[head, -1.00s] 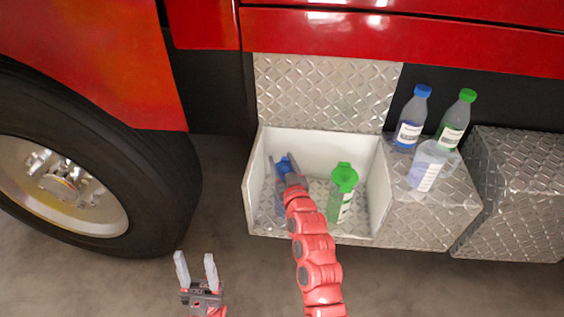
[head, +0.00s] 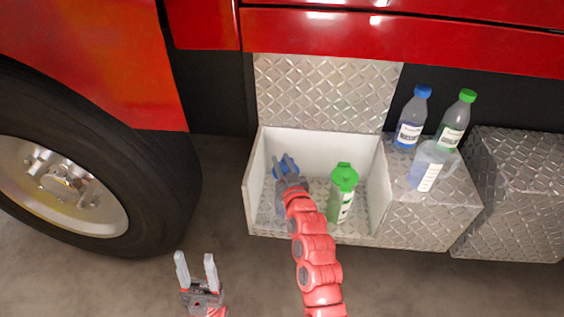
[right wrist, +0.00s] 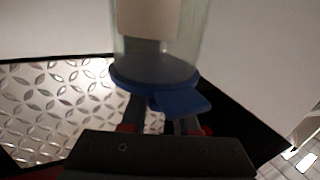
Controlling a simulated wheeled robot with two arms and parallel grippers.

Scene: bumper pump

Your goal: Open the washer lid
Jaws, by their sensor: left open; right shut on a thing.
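A container with a blue lid (head: 291,163) stands at the left inside the white open box. Its body (head: 281,200) is partly hidden by my right arm. My right gripper (head: 284,170) is at the blue lid. In the right wrist view the lid (right wrist: 155,85) shows as a blue rim with a tab (right wrist: 182,102), against a clear cylinder (right wrist: 160,45). The right gripper's fingers (right wrist: 157,122) are at the tab, shut on the lid. How far the lid is raised I cannot tell. My left gripper (head: 195,262) is open and empty, low near the wheel.
A green-capped container (head: 342,192) stands beside my right arm in the box (head: 377,190). A large tyre (head: 165,190) is at left.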

